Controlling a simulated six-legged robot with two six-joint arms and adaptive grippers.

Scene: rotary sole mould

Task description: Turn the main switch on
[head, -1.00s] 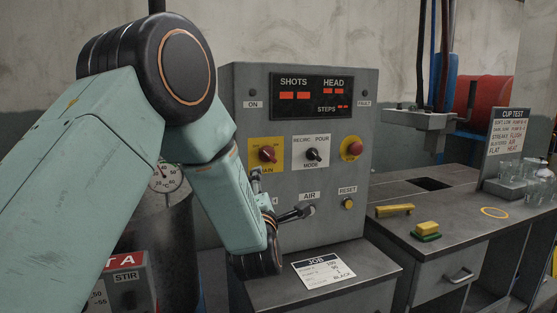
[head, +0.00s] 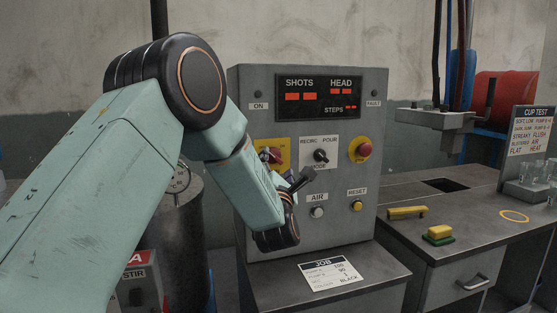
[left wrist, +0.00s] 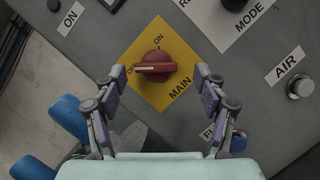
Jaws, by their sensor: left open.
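The main switch (left wrist: 156,66) is a red knob on a yellow plate marked ON, OFF and MAIN. Its white line lies towards OFF in the left wrist view. In the head view the switch (head: 273,154) is partly covered by my left arm and gripper. My left gripper (left wrist: 159,75) is open, with one finger on each side of the knob's lower part in the picture and nothing held. Whether the fingers touch the knob or plate I cannot tell. My right gripper is in neither view.
Close by on the grey panel (head: 375,220) are the black mode knob (head: 321,156), a red button (head: 363,149), the AIR button (head: 317,212) and the RESET button (head: 357,206). A job card (head: 331,273) lies on the ledge below. A bench stands at right.

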